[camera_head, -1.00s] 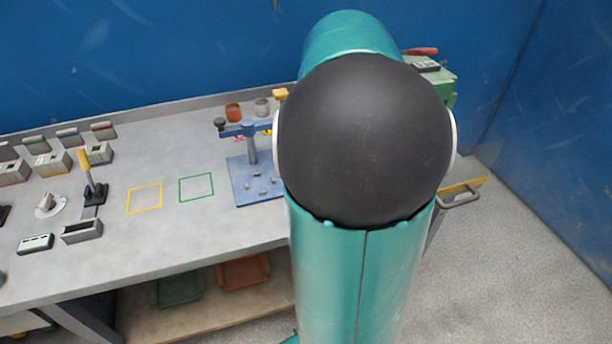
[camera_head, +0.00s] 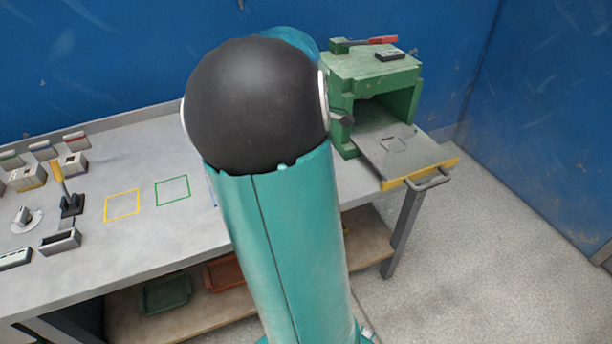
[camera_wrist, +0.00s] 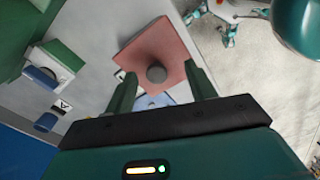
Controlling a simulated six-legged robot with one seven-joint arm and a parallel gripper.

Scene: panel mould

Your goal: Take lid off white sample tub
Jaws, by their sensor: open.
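In the wrist view, a reddish square plate with a round grey knob (camera_wrist: 157,73) lies below my gripper (camera_wrist: 160,70). The gripper is open, with one finger on either side of the knob and nothing held. The plate looks like a lid, but what is under it is mostly hidden; a small whitish patch shows at its left edge. I cannot tell for sure which thing is the white sample tub. In the head view my arm hides the gripper and the bench beneath it.
A green open-fronted box (camera_head: 372,70) stands at the bench's right end, its grey tray (camera_head: 395,150) pulled out. A yellow outline (camera_head: 122,205) and a green outline (camera_head: 172,190) mark clear bench (camera_head: 120,240). A black stand with a yellow handle (camera_head: 59,180) is at left.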

